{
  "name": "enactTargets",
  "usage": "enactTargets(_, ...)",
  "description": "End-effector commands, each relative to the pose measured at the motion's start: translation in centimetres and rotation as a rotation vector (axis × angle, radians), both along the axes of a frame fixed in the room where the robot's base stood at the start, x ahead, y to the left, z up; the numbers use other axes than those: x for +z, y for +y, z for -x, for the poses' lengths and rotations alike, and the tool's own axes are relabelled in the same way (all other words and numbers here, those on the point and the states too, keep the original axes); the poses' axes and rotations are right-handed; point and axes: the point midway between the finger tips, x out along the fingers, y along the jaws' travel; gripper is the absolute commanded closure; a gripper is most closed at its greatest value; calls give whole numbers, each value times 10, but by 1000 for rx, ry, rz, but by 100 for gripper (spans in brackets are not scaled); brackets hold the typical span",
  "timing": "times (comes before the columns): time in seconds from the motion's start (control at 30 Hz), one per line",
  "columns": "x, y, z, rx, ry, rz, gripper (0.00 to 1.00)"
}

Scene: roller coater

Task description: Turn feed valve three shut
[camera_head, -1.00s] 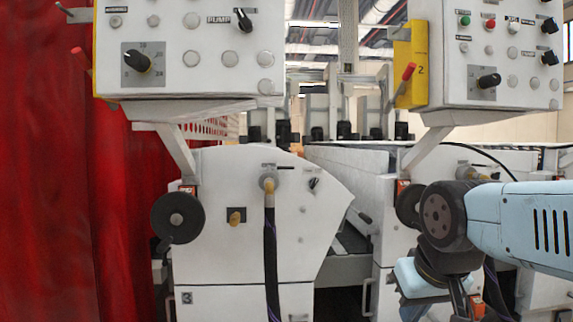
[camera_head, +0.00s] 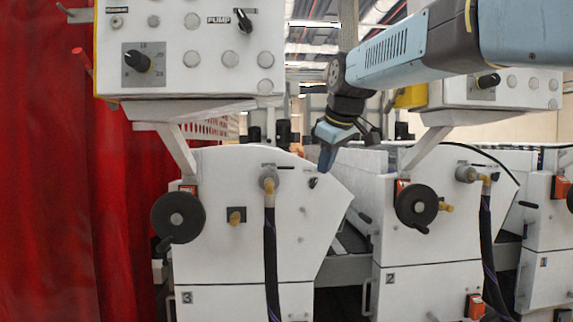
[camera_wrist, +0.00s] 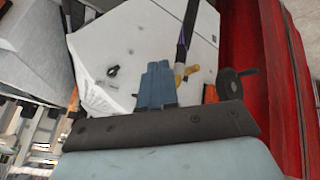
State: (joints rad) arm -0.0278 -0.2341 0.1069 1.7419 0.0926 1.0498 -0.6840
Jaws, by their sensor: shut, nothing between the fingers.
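The white unit marked 3 (camera_head: 260,255) stands left of centre in the head view. A small black turning handle (camera_head: 313,182), which I take for feed valve three, sits at the upper right of its face under a small label, tilted. The handle also shows in the wrist view (camera_wrist: 112,71), left of the fingers. My gripper (camera_head: 326,164) is shut and empty, pointing down close above and right of the handle in the head view. In the wrist view its blue fingers (camera_wrist: 157,72) are together. I cannot tell whether they touch the handle.
A hose fitting (camera_head: 268,182) with a dark hose and a black handwheel (camera_head: 178,215) are left of the handle. The control box (camera_head: 190,50) hangs above. Unit 2 (camera_head: 430,265) stands right; a red curtain (camera_head: 60,170) hangs far left.

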Motion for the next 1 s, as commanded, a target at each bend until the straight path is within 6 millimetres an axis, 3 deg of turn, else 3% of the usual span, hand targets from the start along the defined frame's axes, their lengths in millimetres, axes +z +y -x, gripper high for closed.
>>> enactTargets(0.03,10,8,-19,47,-10,13,100)
enactTargets(0.2,39,33,-68,205,-51,59,100)
enactTargets(0.33,52,46,-94,291,-76,84,100)
enactTargets(0.5,61,54,-110,349,-95,101,100)
enactTargets(0.67,55,57,-117,359,-96,104,100)
enactTargets(1.0,11,70,-146,358,-95,103,100)
